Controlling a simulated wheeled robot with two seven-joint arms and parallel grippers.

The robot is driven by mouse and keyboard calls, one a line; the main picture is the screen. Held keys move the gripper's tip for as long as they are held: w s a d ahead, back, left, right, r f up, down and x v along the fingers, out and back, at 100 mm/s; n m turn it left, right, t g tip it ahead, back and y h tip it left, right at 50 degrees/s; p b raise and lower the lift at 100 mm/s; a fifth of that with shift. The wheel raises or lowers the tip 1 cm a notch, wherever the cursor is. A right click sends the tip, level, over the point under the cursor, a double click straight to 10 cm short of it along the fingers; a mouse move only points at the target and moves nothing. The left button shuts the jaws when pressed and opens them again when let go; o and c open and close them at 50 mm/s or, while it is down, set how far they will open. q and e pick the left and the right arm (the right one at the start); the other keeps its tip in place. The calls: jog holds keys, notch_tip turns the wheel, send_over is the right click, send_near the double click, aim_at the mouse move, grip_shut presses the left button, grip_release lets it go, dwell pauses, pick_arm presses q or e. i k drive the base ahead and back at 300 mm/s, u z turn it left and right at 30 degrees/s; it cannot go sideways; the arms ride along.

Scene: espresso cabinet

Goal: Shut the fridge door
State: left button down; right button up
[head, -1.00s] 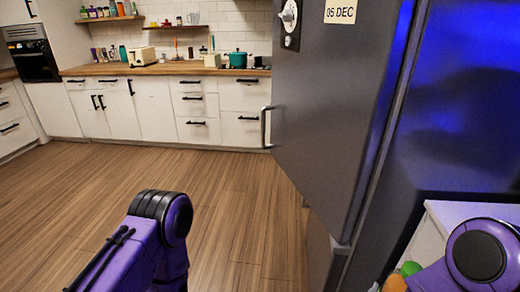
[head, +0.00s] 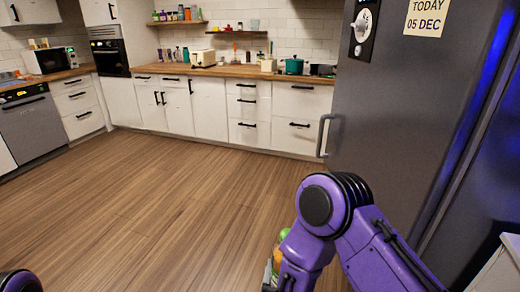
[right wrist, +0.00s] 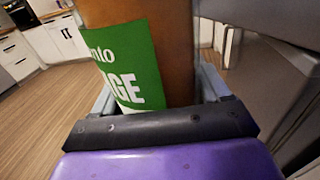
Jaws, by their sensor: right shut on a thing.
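The fridge door (head: 400,110) is a tall grey panel at the right of the head view, with a handle (head: 325,135) on its left edge. In the head view this item (head: 277,252) shows partly behind my right forearm, in front of and left of the door, apart from the handle. My left gripper is out of view.
Wooden floor (head: 150,200) is clear left of the fridge. White cabinets with a wooden counter (head: 225,70) run along the back wall. A dishwasher (head: 35,125) stands at the far left. A pale unit (head: 492,275) is at the lower right.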

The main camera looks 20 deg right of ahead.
aim_at(405, 110)
jog(key=u, duration=0.15)
jog(key=i, duration=2.5)
jog(key=z, duration=2.5)
